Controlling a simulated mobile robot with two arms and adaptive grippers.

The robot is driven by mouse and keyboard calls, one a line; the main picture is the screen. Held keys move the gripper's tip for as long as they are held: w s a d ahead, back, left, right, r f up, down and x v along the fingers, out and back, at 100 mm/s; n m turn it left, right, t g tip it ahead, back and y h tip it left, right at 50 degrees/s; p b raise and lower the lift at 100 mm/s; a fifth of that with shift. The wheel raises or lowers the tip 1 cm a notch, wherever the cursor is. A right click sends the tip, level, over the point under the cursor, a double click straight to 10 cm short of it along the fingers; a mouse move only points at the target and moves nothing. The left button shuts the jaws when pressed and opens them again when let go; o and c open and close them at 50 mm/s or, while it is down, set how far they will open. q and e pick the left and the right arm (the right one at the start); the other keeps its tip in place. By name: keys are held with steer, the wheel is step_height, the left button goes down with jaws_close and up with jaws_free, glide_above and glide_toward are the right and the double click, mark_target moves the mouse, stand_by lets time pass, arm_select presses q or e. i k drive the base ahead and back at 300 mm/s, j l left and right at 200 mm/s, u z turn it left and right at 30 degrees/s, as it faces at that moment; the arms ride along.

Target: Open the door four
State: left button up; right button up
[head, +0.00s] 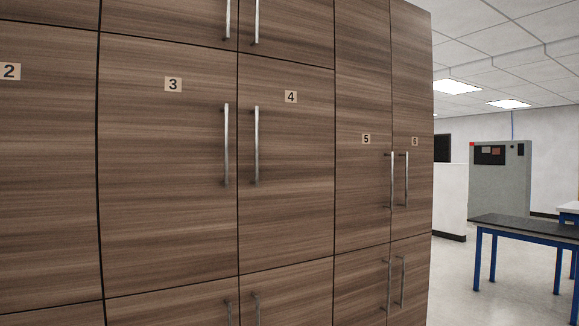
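Door four (295,180) is a brown wood-grain cabinet door in the middle of the head view, with a small label "4" (291,97) near its top. It looks shut, flush with the doors around it. Its handle (256,145) is a vertical silver bar along the door's left edge. Neither of my grippers is in view.
Door three (165,190) is left of door four, its handle (226,144) close beside door four's handle. Doors five (362,200) and six (411,215) are to the right. Beyond the cabinet are a dark-topped table (525,229) with blue legs, a grey machine (500,185) and open floor.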

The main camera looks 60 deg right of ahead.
mark_target(285, 110)
steer(key=z, duration=1.75)
